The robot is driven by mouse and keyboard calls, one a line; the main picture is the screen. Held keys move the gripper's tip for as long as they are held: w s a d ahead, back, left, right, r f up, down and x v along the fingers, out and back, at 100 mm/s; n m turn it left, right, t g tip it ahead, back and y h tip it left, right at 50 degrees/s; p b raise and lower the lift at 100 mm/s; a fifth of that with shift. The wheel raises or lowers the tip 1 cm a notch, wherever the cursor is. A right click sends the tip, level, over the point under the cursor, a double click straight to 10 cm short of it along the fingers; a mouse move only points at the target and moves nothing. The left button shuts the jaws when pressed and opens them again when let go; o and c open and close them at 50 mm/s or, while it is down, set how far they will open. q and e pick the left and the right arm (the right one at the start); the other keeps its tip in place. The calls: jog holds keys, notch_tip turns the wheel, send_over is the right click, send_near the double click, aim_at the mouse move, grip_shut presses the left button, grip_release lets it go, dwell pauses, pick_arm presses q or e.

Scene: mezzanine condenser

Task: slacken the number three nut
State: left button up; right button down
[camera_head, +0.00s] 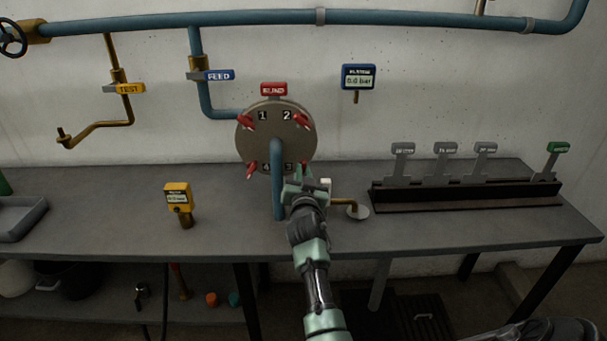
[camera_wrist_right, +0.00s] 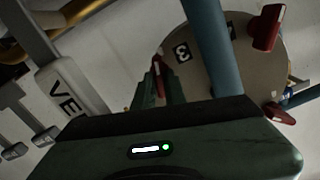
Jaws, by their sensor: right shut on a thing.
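The round tan flange (camera_head: 262,138) carries the numbers 1, 2, 3 and 4, with red winged nuts beside them. Nut one (camera_head: 246,122), nut two (camera_head: 302,121) and nut four (camera_head: 250,170) show in the head view. My right gripper (camera_head: 299,180) is at the flange's lower right, by the 3, and covers most of the number three nut there. In the right wrist view a narrow red part of the number three nut (camera_wrist_right: 158,72) shows at my right gripper's fingers (camera_wrist_right: 150,92), left of the 3. The gripper is shut on it. My left gripper is not in view.
A blue pipe (camera_head: 277,185) runs down in front of the flange, close left of my right gripper. A white-tagged brass vent (camera_head: 326,184) is close right. The red BLIND tag (camera_head: 274,89) tops the flange. A lever rack (camera_head: 450,195) and yellow gauge (camera_head: 178,197) stand on the bench.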

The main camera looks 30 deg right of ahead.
jog(key=n, duration=1.2)
jog(key=shift+w+r+n, duration=0.1)
jog(key=shift+r+n, duration=0.1)
jog(key=shift+n, duration=0.1)
dwell(0.4)
jog(key=c, duration=1.6)
grip_release()
jog(key=shift+o, duration=0.7)
jog(key=shift+w+d+f, duration=0.1)
jog(key=shift+f, duration=0.1)
jog(key=v, duration=0.7)
jog(key=shift+s+b, duration=0.3)
jog(key=shift+s, duration=0.05)
jog(key=shift+f, duration=0.1)
